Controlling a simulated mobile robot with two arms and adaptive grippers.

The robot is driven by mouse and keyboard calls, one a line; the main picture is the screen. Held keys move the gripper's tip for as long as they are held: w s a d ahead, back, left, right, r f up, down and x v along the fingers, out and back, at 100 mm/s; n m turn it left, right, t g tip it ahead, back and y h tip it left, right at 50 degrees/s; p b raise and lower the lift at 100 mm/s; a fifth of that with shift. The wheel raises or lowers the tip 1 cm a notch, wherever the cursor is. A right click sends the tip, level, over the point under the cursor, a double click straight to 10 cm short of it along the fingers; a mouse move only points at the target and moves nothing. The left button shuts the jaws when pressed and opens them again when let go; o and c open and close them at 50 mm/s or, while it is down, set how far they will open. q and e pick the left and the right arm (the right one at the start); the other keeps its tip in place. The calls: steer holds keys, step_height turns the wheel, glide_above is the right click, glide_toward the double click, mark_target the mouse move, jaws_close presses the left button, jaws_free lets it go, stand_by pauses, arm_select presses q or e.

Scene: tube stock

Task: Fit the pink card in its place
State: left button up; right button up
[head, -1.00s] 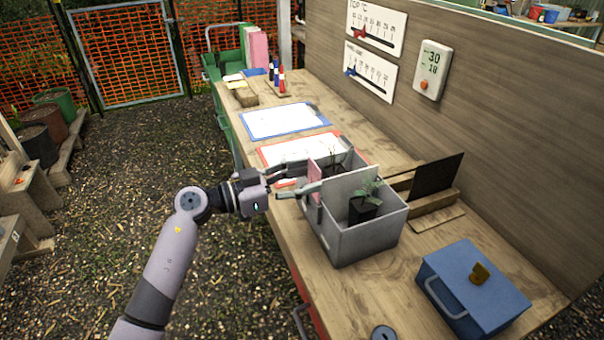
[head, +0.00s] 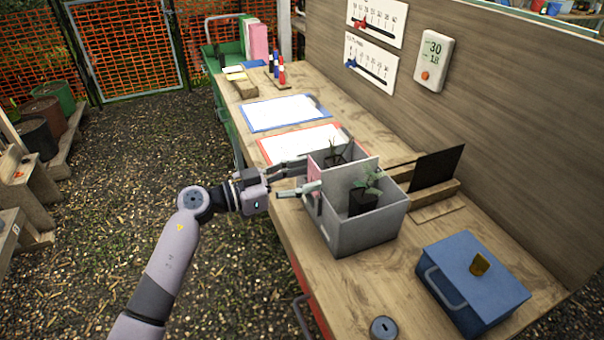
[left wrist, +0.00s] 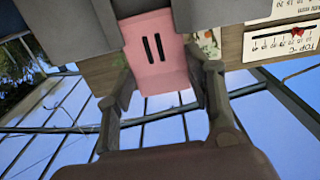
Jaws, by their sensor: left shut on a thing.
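The pink card (head: 314,188) shows as a small patch at the left side of a grey divided crate (head: 362,235). In the left wrist view the card (left wrist: 156,70) has two dark slots, with grey panels on both sides of it. My left gripper (head: 304,178) is at the crate's left side, its fingers on either side of the card; it is shut on the card. The wrist view shows the fingers (left wrist: 163,90) at the card's two side edges. Whether the card touches the crate wall is unclear. My right gripper is not in view.
Potted seedlings (head: 363,200) stand in the crate, parted by a grey divider (head: 348,187). A blue box (head: 475,285) stands nearer on the bench, a black panel (head: 437,168) behind the crate. Red (head: 300,145) and blue (head: 285,113) clipboards lie farther along. Bare bench lies between crate and blue box.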

arm_select(q)
steer(key=shift+f, duration=0.4)
steer(key=o, duration=0.8)
steer(key=v, duration=1.2)
